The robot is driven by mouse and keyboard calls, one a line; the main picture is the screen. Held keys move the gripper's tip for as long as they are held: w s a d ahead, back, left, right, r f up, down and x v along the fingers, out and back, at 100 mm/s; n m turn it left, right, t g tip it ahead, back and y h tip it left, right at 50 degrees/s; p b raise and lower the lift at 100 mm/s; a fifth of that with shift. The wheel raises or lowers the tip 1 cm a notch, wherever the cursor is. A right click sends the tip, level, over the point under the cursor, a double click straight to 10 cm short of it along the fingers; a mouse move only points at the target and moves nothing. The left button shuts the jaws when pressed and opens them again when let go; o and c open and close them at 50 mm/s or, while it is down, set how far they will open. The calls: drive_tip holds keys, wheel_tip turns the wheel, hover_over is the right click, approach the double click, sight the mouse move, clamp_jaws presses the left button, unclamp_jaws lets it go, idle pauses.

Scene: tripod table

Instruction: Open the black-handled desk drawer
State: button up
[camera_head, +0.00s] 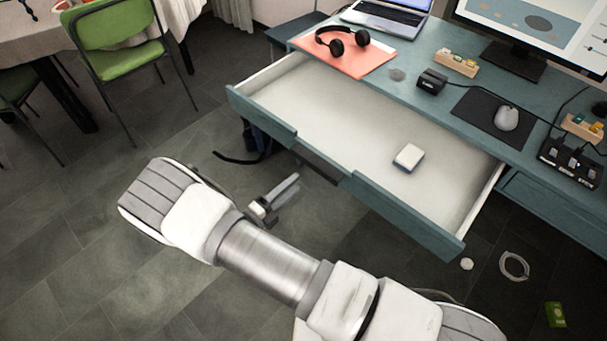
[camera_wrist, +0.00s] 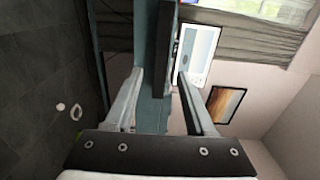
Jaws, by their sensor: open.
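The wide blue-green desk drawer (camera_head: 330,108) is pulled out in the head view, with its pale inside showing. A dark handle strip (camera_head: 318,167) sits at the gap in the middle of its front. In the wrist view the black handle (camera_wrist: 160,40) runs upright in front of the blue-green panel. My gripper (camera_head: 288,187) is below and left of the drawer front. In the wrist view its two fingers (camera_wrist: 160,75) are apart, with the handle's lower end appearing between them. I see no contact, and cannot tell the depth between fingertips and handle.
A small white-and-blue block (camera_head: 408,157) lies in the drawer. The desktop (camera_head: 440,113) holds a laptop (camera_head: 388,15), headphones (camera_head: 343,41), a monitor and a mouse (camera_head: 507,117). A green chair (camera_head: 115,45) stands far left. Open floor (camera_head: 70,240) lies left of my arm.

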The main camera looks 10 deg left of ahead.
drive_tip(key=v, duration=1.1)
drive_tip(key=w+d+r+m+g+p, duration=0.15)
drive_tip(key=d+r+m+g, duration=0.25)
drive_tip(key=d+r+m, duration=0.4)
drive_tip(key=w+d+r+m+g+y+p, duration=0.1)
drive_tip(key=d+r+m+g+p, duration=0.15)
drive_tip(key=r+m+g, duration=0.4)
drive_tip(key=w+d+r+m+g+p, duration=0.1)
drive_tip(key=w+d+r+m+g, duration=0.15)
drive_tip(key=d+r+m, duration=0.65)
drive_tip(key=s+d+r+m+t+y+p, duration=0.1)
drive_tip(key=s+d+r+m+y+p, duration=0.1)
drive_tip(key=r+m, duration=0.5)
drive_tip(key=s+d+r+m+t+y+p, duration=0.1)
drive_tip(key=s+d+r+m+y+p, duration=0.1)
drive_tip(key=s+d+r+m+y, duration=0.2)
drive_tip(key=s+d+r+m+t+y+p, duration=0.2)
drive_tip(key=s+r+m, duration=0.4)
drive_tip(key=r+m, duration=0.6)
drive_tip(key=shift+d+y, duration=0.8)
drive_tip(key=shift+d, duration=0.15)
